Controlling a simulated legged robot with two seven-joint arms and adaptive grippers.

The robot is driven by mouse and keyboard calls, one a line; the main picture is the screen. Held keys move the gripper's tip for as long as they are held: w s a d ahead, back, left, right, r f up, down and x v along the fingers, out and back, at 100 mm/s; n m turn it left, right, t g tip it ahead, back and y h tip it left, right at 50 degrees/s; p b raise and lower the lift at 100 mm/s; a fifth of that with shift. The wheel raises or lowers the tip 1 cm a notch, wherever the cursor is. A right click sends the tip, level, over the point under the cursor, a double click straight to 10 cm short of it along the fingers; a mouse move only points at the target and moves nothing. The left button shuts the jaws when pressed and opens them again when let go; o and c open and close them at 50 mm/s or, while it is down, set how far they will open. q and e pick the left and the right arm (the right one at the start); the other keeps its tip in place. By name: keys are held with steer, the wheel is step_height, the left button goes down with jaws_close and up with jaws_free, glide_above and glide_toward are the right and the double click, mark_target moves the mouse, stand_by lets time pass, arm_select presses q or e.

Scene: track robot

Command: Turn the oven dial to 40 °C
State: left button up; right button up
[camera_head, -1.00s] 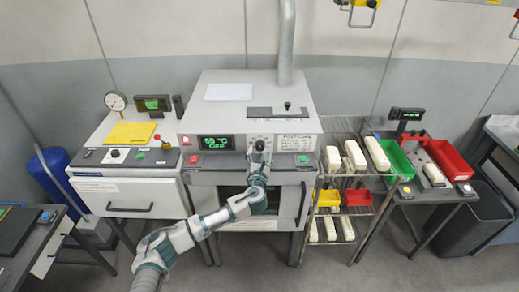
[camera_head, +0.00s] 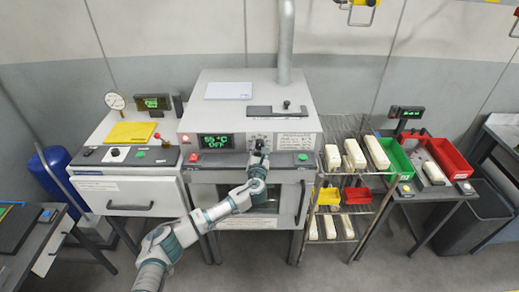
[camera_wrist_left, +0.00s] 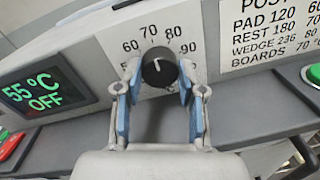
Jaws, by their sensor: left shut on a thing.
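The oven (camera_head: 292,120) stands in the middle of the head view. Its display (camera_head: 216,141) reads 55 °C and OFF; it also shows in the left wrist view (camera_wrist_left: 42,91). The black oven dial (camera_wrist_left: 158,67) has a white mark and sits on a white scale plate, where 60, 70, 80 and 90 can be read. My left gripper (camera_wrist_left: 157,90) has its two blue-padded fingers around the dial and is shut on it. In the head view my left gripper (camera_head: 258,155) covers most of the dial. My right gripper is not in view.
A red button (camera_head: 194,157) and a green button (camera_head: 303,157) sit on the ledge below the panel. A rack (camera_head: 345,205) with pale blocks stands right of the oven. A cabinet with a yellow sheet (camera_head: 130,132) stands left.

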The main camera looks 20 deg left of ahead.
arm_select(q)
steer(key=shift+n, duration=0.3)
steer(key=shift+n, duration=0.8)
steer(key=n+b, duration=0.1)
steer(key=n, duration=0.2)
steer(key=shift+n, duration=0.4)
steer(key=n+b, duration=0.2)
steer(key=n, duration=0.3)
steer(key=shift+n, duration=0.3)
steer(key=n+y+b, duration=0.1)
steer(key=n+b, duration=0.2)
steer(key=n, duration=0.3)
steer(key=shift+f+n, duration=0.15)
steer(key=shift+n, duration=0.15)
steer(key=n+b, duration=0.2)
steer(key=n, duration=0.3)
steer(key=shift+f, duration=0.15)
steer(key=shift+n+y+b, duration=0.35)
steer(key=shift+n+y, duration=0.05)
steer(key=shift+n, duration=0.4)
steer(key=shift+f, duration=0.1)
